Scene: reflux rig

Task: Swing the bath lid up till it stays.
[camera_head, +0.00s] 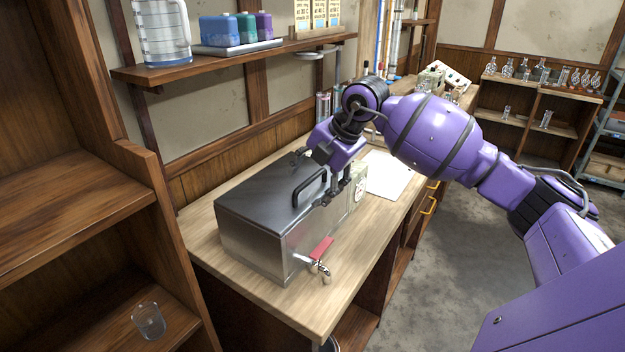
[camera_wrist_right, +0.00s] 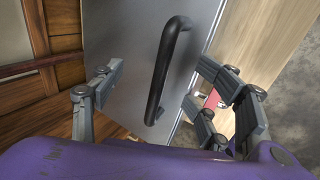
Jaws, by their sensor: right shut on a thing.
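The bath (camera_head: 250,248) is a metal box standing on the wooden bench. Its grey lid (camera_head: 255,190) lies flat, down on the box. A black bar handle (camera_head: 297,192) stands up from the lid near its right edge. My right gripper (camera_head: 335,192) is low over the lid at the handle. My left gripper is not in view.
A wall shelf (camera_head: 225,66) with a jug and bottles hangs above and behind. A wooden cabinet (camera_head: 80,235) stands at left.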

